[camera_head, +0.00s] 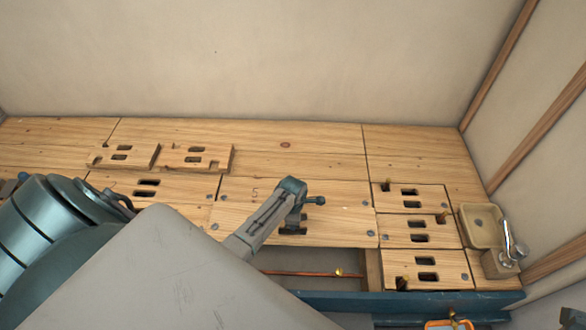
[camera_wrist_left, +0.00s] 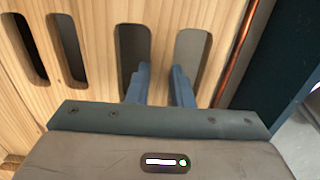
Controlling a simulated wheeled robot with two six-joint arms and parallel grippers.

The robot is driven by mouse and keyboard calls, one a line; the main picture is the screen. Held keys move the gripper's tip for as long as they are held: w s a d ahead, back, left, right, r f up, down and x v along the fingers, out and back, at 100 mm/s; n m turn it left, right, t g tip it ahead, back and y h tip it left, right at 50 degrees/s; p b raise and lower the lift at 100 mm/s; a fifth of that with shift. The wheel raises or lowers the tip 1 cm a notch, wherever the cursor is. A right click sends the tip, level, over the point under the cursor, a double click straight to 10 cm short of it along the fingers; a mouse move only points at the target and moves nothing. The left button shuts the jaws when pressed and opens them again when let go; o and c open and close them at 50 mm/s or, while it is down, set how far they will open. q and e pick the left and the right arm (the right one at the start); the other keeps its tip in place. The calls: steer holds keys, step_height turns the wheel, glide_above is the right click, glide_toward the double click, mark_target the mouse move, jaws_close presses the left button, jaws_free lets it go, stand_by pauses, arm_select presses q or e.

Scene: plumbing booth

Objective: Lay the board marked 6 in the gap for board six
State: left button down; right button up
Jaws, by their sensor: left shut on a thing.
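My left gripper (camera_head: 292,226) points down at a wooden board (camera_head: 340,232) with slots, just in front of the board marked 5 (camera_head: 235,190). In the left wrist view the fingers (camera_wrist_left: 160,85) reach into two neighbouring slots and are shut on the wood between them. No number shows on the held board (camera_wrist_left: 222,25), so I cannot tell if it is the one marked 6. In front of it is an open gap (camera_head: 310,258) with a copper pipe (camera_head: 300,273). My forearm hides the gap's left part. My right gripper is not in view.
Two loose slotted boards (camera_head: 168,161) (camera_head: 97,158) lie on the planks at the back left. Several slotted boards (camera_head: 440,196) lie at the right, beside a small basin (camera_head: 480,214) with a tap (camera_head: 510,243). A blue beam (camera_head: 410,302) runs along the front.

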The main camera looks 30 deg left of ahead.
arm_select(q)
steer(key=shift+f, duration=0.55)
steer(key=shift+w+f+b, duration=0.1)
steer(key=shift+f+b, duration=0.2)
steer(key=shift+f, duration=0.05)
steer(key=shift+f, duration=0.35)
steer(key=shift+p, duration=0.3)
steer(key=shift+f, duration=0.25)
stand_by(0.5)
steer(key=c, duration=1.2)
jaws_free()
